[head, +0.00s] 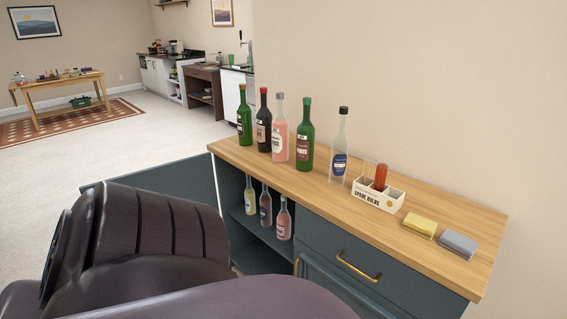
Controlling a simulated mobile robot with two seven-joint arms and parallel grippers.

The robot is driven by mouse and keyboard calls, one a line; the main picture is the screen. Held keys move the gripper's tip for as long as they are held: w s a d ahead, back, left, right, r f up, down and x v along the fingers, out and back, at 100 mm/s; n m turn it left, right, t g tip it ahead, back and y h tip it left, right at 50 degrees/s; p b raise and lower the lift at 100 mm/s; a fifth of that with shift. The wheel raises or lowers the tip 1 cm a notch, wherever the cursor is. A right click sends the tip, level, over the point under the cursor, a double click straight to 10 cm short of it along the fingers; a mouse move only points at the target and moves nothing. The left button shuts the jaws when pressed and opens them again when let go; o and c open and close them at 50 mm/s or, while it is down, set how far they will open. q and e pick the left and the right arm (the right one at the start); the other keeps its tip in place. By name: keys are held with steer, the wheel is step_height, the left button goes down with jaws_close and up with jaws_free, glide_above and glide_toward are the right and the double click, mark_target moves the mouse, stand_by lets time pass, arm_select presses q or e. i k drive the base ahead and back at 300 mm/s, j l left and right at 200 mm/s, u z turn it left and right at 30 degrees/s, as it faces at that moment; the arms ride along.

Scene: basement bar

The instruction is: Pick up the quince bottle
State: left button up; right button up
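The labels are too small to read, so I cannot tell which is the quince bottle. Neither gripper is in view.
A white box (372,199) holding a red item stands right of the bottles, then a yellow block (420,226) and a grey block (457,243). The cabinet drawer has a brass handle (358,267). Open carpet lies left; a wooden table (62,82) stands far off.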

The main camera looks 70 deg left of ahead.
mark_target(265, 198)
steer(key=u, duration=1.8)
steer(key=j+z, duration=0.1)
steer(key=j, duration=0.5)
steer(key=j+z, duration=0.15)
steer(key=j, duration=0.45)
steer(key=k+j+z, duration=0.1)
steer(key=j, duration=0.5)
steer(key=k+j+z, duration=0.1)
steer(key=j, duration=0.5)
steer(key=k+j+z, duration=0.15)
steer(key=j, duration=0.45)
steer(key=j+z, duration=0.1)
steer(key=j, duration=0.5)
steer(key=k+j+z, duration=0.1)
steer(key=j, duration=0.45)
steer(key=k+j+z, duration=0.1)
steer(key=k+j, duration=0.2)
steer(key=j, duration=0.25)
